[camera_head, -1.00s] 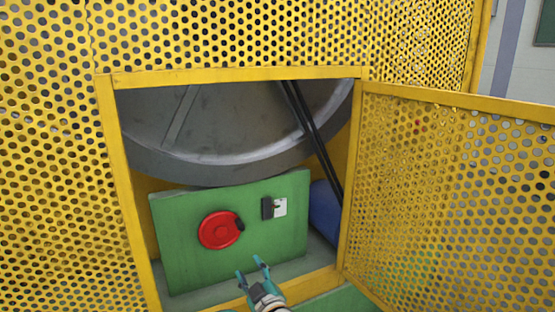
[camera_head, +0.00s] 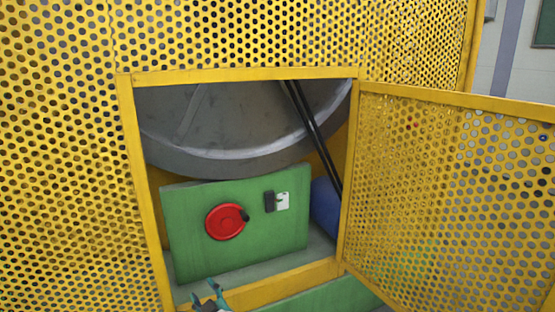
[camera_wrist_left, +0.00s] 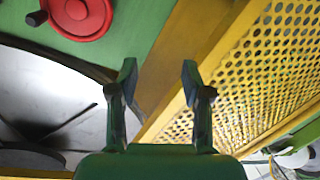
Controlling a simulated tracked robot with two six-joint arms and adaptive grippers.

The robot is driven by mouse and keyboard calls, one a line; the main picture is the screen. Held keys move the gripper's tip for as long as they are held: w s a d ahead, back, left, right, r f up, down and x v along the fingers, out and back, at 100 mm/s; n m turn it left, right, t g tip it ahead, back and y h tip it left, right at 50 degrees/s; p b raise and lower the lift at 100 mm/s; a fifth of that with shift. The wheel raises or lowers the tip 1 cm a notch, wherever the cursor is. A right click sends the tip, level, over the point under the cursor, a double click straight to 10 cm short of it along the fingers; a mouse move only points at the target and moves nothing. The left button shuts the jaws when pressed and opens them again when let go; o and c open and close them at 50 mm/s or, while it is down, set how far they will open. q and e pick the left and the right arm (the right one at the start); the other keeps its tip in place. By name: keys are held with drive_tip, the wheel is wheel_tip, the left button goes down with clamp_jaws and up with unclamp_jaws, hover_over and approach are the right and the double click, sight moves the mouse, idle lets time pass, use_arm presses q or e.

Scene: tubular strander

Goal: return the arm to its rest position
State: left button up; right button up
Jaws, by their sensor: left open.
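My left gripper (camera_head: 208,296) shows at the bottom edge of the head view, just in front of the lower frame of the yellow opening. Its two teal fingers are apart and nothing is between them. In the left wrist view the open gripper (camera_wrist_left: 158,85) has empty space between its fingertips, with the yellow frame behind. The red handwheel (camera_head: 227,221) on the green panel (camera_head: 200,258) is up and away from the gripper, not touching it. The handwheel also shows at the top left of the left wrist view (camera_wrist_left: 80,14). My right gripper is in neither view.
A yellow perforated door (camera_head: 450,190) stands open on the right of the opening. Perforated guard (camera_head: 60,150) surrounds the opening. Inside are a large grey wheel (camera_head: 235,120), black belts (camera_head: 315,135), a blue part (camera_head: 325,205) and a small switch (camera_head: 270,201).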

use_arm(q)
drive_tip(key=s+a+f+m+g+h, duration=0.25)
drive_tip(key=s+f, duration=0.35)
drive_tip(key=f, duration=0.3)
drive_tip(key=s+a+f+m+g+h, duration=0.2)
drive_tip(key=s+f+m+h, duration=0.15)
drive_tip(key=s+f, duration=0.45)
drive_tip(key=s+d+f+m+g+h, duration=0.1)
drive_tip(key=s+d+f+g+h, duration=0.2)
drive_tip(key=s, duration=0.5)
drive_tip(key=s+d+f+m+g+h, duration=0.25)
drive_tip(key=s+d, duration=0.25)
drive_tip(key=s, duration=0.3)
drive_tip(key=s+d+f+m+g+h, duration=0.15)
drive_tip(key=s+d+g, duration=0.25)
drive_tip(key=s, duration=0.4)
wheel_tip(320, 180, up, 37)
drive_tip(key=p, duration=3.7)
drive_tip(key=shift+w+a+f+n+t+p, duration=0.2)
drive_tip(key=shift+w+a+n+t+p, duration=0.1)
drive_tip(key=shift+w+n+p, duration=0.1)
